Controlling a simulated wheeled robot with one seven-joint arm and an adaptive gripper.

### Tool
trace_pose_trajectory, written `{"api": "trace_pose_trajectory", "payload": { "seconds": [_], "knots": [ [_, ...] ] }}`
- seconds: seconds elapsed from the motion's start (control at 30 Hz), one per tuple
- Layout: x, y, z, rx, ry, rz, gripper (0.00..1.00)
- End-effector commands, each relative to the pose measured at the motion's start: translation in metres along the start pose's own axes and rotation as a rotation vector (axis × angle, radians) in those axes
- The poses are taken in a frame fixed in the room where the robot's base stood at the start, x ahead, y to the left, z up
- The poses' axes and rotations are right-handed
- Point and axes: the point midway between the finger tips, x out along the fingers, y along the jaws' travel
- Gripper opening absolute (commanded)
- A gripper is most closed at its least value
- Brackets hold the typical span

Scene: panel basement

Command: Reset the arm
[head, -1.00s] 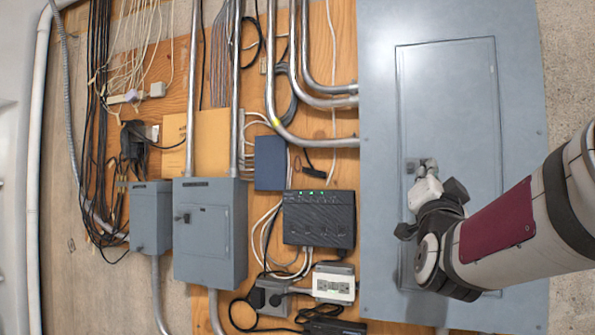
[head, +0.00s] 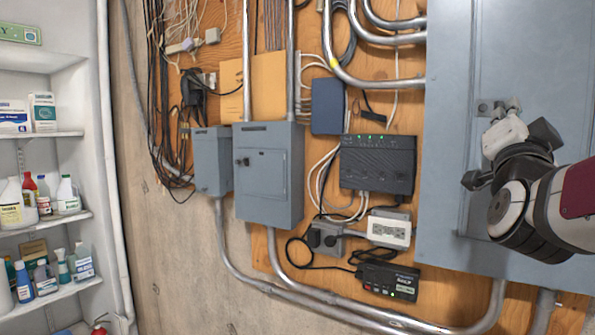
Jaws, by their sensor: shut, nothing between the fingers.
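My gripper (head: 507,132) is at the right of the head view, in front of the large grey electrical panel (head: 452,130). It is shut and holds nothing. My arm reaches in from the right edge. The panel's small latch (head: 483,107) shows just left of and above the gripper, and the panel door looks closed. The gripper and wrist hide part of the panel door. I cannot tell how far the fingers are from the panel surface.
Left of the panel, a black power unit (head: 378,165), a grey switch box (head: 268,175), metal conduits and hanging cables are mounted on the wall. White shelves (head: 40,137) with bottles and boxes stand at the far left. The concrete wall between (head: 165,250) is bare.

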Motion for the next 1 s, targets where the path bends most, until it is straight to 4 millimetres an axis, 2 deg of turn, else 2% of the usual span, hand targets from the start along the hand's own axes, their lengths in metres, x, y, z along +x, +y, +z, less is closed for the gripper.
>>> {"api": "trace_pose_trajectory", "payload": {
  "seconds": [0.07, 0.17, 0.27, 0.37, 0.5, 0.57, 0.7, 0.87, 1.0],
  "knots": [
    [-0.002, -0.001, 0.004, -0.004, -0.023, 0.002, 0.0],
    [-0.009, -0.004, 0.021, -0.023, -0.114, 0.009, 0.0],
    [-0.027, -0.007, 0.05, -0.065, -0.273, 0.019, 0.0],
    [-0.056, -0.009, 0.082, -0.127, -0.461, 0.025, 0.0],
    [-0.108, -0.006, 0.119, -0.231, -0.723, 0.025, 0.0],
    [-0.134, -0.002, 0.132, -0.281, -0.835, 0.023, 0.0],
    [-0.2, 0.011, 0.151, -0.407, -1.089, 0.017, 0.0],
    [-0.279, 0.033, 0.153, -0.562, -1.367, 0.011, 0.0],
    [-0.337, 0.054, 0.142, -0.685, -1.57, 0.01, 0.0]
  ]
}}
